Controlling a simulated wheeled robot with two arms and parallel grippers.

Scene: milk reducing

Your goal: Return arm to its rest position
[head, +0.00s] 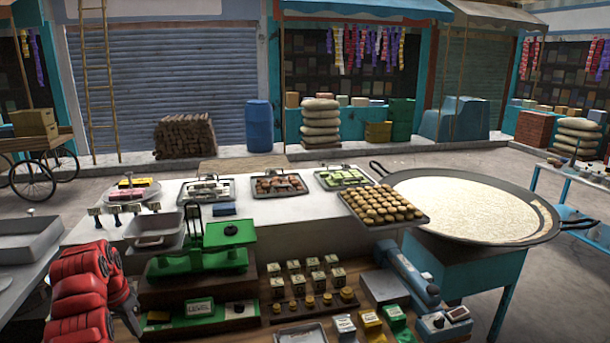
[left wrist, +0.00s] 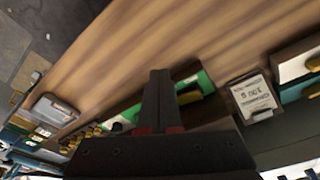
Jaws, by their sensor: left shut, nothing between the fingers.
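My left arm (head: 85,295) is red and comes in from the lower left of the head view. Its dark gripper (head: 127,308) points down beside the left end of the wooden counter. In the left wrist view the fingers of the left gripper (left wrist: 159,85) are together and empty, with the wooden surface behind them. My right arm and gripper are in neither view.
Small weights (head: 310,282) and boxes crowd the counter. A tray of round sweets (head: 385,206) and a wide pan of milk (head: 470,208) are at right.

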